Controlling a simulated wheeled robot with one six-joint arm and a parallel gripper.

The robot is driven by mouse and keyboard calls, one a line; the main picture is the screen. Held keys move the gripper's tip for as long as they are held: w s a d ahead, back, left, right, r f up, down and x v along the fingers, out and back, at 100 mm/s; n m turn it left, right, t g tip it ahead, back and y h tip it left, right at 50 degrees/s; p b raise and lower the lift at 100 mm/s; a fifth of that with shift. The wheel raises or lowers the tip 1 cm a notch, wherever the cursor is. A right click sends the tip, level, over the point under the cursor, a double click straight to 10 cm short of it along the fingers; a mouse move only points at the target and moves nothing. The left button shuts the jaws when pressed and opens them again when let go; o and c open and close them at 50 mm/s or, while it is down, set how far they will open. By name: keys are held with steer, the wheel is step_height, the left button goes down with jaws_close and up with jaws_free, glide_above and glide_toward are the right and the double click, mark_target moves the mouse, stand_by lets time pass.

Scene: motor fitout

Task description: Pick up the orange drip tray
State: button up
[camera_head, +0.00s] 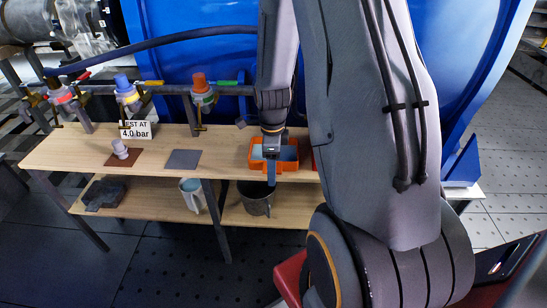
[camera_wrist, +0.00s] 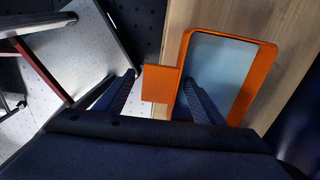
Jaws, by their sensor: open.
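The orange drip tray (camera_head: 291,157) sits on the wooden bench top in the head view, below my gripper (camera_head: 271,160). In the wrist view the tray (camera_wrist: 247,86) has an orange rim, a pale blue-grey inside and a flat orange tab on its left side. My gripper (camera_wrist: 159,79) is open there. One finger is left of the tab and the other is over the tray's inside, so the tab and near wall lie between them. I cannot tell whether either finger touches the tray.
The bench (camera_head: 62,152) also bears a brown mat (camera_head: 122,158) with a small pale fitting, a grey mat (camera_head: 183,159) and a "4.0 bar" sign (camera_head: 135,130). Valves and pipes run behind. A jug (camera_head: 191,195), a metal bucket (camera_head: 256,198) and a dark lump (camera_head: 104,194) are on the lower shelf.

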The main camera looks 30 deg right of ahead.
jaws_close()
stand_by(0.3)
steer(key=shift+w+r, duration=0.1)
steer(key=shift+r, duration=0.05)
steer(key=shift+r, duration=0.9)
steer(key=shift+s+a+r+b, duration=0.3)
steer(key=shift+s+r+b, duration=0.15)
steer(key=shift+r, duration=0.25)
steer(key=s+a+p, duration=0.8)
steer(key=s+a, duration=0.1)
steer(key=s, duration=0.5)
steer(key=shift+a, duration=0.2)
